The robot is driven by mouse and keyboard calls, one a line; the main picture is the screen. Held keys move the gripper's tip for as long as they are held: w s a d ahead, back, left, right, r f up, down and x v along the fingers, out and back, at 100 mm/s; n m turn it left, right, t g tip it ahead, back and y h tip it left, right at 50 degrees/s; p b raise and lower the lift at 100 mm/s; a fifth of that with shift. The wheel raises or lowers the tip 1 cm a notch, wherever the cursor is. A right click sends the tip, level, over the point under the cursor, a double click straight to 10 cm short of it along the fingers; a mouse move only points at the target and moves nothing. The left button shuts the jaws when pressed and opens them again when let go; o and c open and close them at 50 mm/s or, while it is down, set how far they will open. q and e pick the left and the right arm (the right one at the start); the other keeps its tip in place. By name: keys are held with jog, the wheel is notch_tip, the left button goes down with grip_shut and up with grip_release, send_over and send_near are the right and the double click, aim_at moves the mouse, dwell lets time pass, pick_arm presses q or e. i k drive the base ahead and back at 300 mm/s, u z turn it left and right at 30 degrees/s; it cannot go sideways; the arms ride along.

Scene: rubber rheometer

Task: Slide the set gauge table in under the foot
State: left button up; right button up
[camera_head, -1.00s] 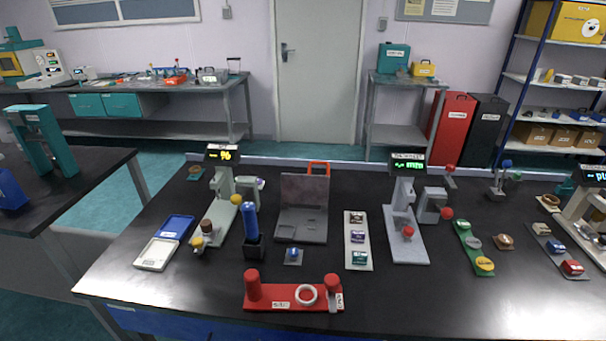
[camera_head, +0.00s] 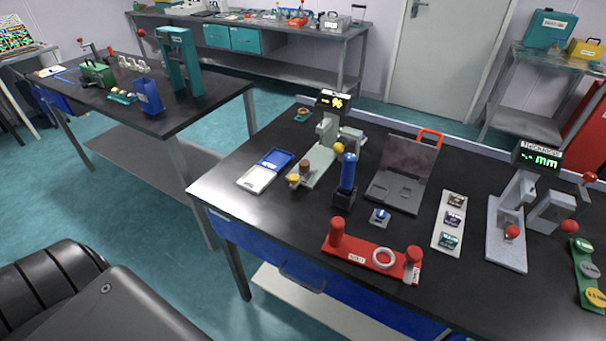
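A pale grey bench gauge with a display reading "mm" (camera_head: 536,156) stands on the right of the black bench. Its long light base plate (camera_head: 507,252) runs toward me, with a red knob (camera_head: 512,232) over it. A grey block (camera_head: 552,212) with a red ball stands at its right side. A second, greenish-grey instrument with a "%" display (camera_head: 334,100) stands left of centre. No label marks which part is the set gauge table. The foot is too small to make out in either instrument. Neither of my grippers is in view.
A red rack with a white ring (camera_head: 385,257) lies at the front edge. Nearby are a blue cylinder (camera_head: 347,174), a grey hinged case (camera_head: 405,170), a strip of sample blocks (camera_head: 450,222) and a blue-white tray (camera_head: 266,171). A second bench (camera_head: 165,120) stands left across an aisle.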

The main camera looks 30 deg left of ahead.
aim_at(297, 178)
jog(key=u, duration=1)
jog(key=k, duration=0.55)
jog(key=z, duration=1)
